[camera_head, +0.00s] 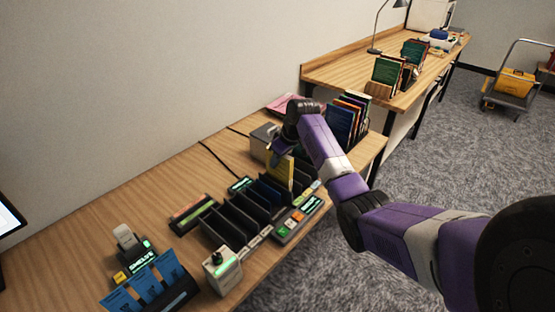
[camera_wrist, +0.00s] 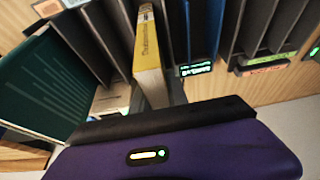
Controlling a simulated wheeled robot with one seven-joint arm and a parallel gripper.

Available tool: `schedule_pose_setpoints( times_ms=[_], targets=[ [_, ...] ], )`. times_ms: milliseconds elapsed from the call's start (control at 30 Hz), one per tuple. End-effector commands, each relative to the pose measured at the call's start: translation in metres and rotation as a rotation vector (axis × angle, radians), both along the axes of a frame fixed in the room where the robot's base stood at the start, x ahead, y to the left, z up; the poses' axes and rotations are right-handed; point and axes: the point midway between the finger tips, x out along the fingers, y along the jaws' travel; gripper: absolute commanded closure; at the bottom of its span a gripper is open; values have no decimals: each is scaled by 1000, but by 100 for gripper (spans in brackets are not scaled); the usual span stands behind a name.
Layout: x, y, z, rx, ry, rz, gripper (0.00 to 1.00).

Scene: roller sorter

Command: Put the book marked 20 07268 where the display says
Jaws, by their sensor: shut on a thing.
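My gripper (camera_head: 285,148) is shut on a yellow book (camera_head: 281,168) and holds it upright at the far end of a dark slotted rack (camera_head: 232,228). The book's yellow spine (camera_wrist: 149,58) shows in the wrist view with dark lettering too blurred to read. Its lower end is between dark dividers; I cannot tell whether it rests on the rack floor. A small display reading SHELVE (camera_head: 141,262) stands at the near left. Another lit display (camera_head: 311,205) sits along the rack's right side; its text is too small to read.
Blue books (camera_wrist: 207,30) stand in slots right of the yellow one in the wrist view, and a dark green book (camera_wrist: 45,85) is at left. Several upright books (camera_head: 346,118) stand beyond my gripper. Blue cards (camera_head: 148,283) stand at the near edge.

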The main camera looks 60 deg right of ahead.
Motion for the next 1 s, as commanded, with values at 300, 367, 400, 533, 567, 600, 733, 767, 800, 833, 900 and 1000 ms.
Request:
schedule_pose_setpoints(
  times_ms=[300,367,400,533,567,600,733,767,800,833,900,1000],
  targets=[
    [0,0,-1,0,-1,0,100],
    [0,0,-2,0,0,0,100],
    [0,0,-3,0,0,0,100],
    [0,0,-6,0,0,0,100],
    [0,0,-6,0,0,0,100],
    [0,0,-7,0,0,0,100],
    [0,0,-9,0,-1,0,100],
    [0,0,-10,0,-1,0,100],
    [0,0,-10,0,-1,0,100],
    [0,0,-11,0,-1,0,100],
    [0,0,-10,0,-1,0,70],
    [0,0,-10,0,-1,0,55]
  ],
)
